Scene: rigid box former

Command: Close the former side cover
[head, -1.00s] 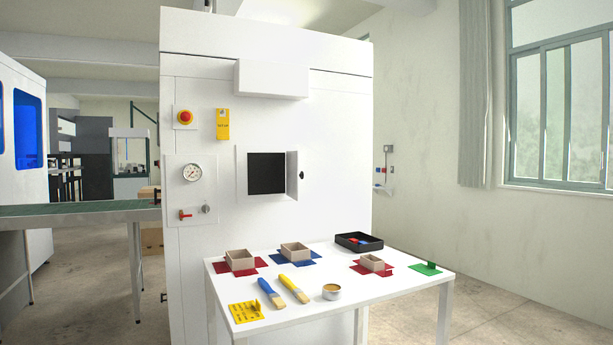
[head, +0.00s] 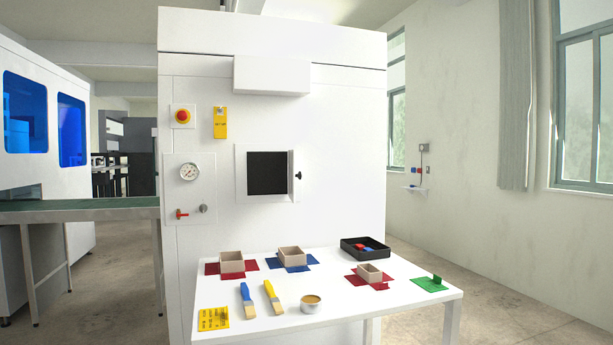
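The white box former (head: 330,130) stands in front of me. Its side cover (head: 292,175) is a small white door with a black knob (head: 298,176), hinged beside a dark square opening (head: 266,173) in the front face. The cover stands open, swung outward at the right edge of the opening, seen nearly edge-on. My gripper is not in the head view.
A white table (head: 390,299) stands before the machine's lower right, holding small boxes, brushes, a round tin (head: 311,303) and a black tray (head: 365,248). A red emergency button (head: 183,116), gauge (head: 189,171) and red valve handle (head: 181,213) sit left of the opening. A conveyor (head: 80,208) is at left.

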